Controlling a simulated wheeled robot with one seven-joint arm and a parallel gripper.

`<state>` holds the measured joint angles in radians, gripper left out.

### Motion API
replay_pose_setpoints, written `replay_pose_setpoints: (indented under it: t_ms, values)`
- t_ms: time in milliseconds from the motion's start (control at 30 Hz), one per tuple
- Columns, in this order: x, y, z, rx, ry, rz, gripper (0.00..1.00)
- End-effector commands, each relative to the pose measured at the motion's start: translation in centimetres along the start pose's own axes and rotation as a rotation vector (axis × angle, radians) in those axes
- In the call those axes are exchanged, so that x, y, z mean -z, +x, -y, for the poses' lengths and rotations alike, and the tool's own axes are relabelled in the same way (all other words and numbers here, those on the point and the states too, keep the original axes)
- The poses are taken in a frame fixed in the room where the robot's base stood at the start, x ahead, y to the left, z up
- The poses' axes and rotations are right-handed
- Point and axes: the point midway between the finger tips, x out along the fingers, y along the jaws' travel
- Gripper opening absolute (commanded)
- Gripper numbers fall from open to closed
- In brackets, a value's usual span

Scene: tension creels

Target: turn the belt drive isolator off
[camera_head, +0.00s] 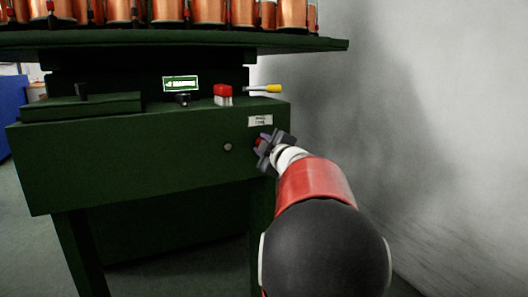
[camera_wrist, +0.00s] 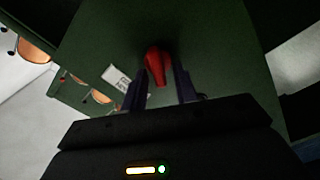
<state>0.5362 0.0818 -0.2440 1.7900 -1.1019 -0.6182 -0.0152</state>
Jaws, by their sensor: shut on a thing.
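The belt drive isolator is a red handle (camera_wrist: 155,66) on the front of a dark green panel (camera_head: 130,150), below a small white label (camera_head: 260,121). In the head view only a bit of the red handle (camera_head: 260,141) shows beside the fingers. My gripper (camera_head: 264,147) is at the panel's right end, shut on the handle. In the wrist view the gripper's two fingers (camera_wrist: 160,88) stand on either side of the handle. The label also shows in the wrist view (camera_wrist: 115,77). The handle's base and any position marks cannot be made out.
A round grey knob (camera_head: 228,147) sits left of the handle. On the ledge above are a red-and-white block (camera_head: 223,95), a yellow-handled tool (camera_head: 268,88) and a small green sign (camera_head: 181,84). Copper spools (camera_head: 208,11) stand on the shelf above. A pale wall (camera_head: 420,110) is close on the right.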

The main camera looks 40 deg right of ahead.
Motion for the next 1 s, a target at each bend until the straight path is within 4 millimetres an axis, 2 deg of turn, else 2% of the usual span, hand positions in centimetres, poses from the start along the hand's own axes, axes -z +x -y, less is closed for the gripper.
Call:
replay_pose_setpoints:
  t_ms: [200,500,1000]
  values:
    - [-0.14,0.0,0.57,0.001,-0.189,-0.001,0.07]
    - [-0.22,0.0,0.68,0.002,-0.375,0.001,0.07]
    - [-0.18,0.02,0.7,0.003,-0.467,0.0,0.07]
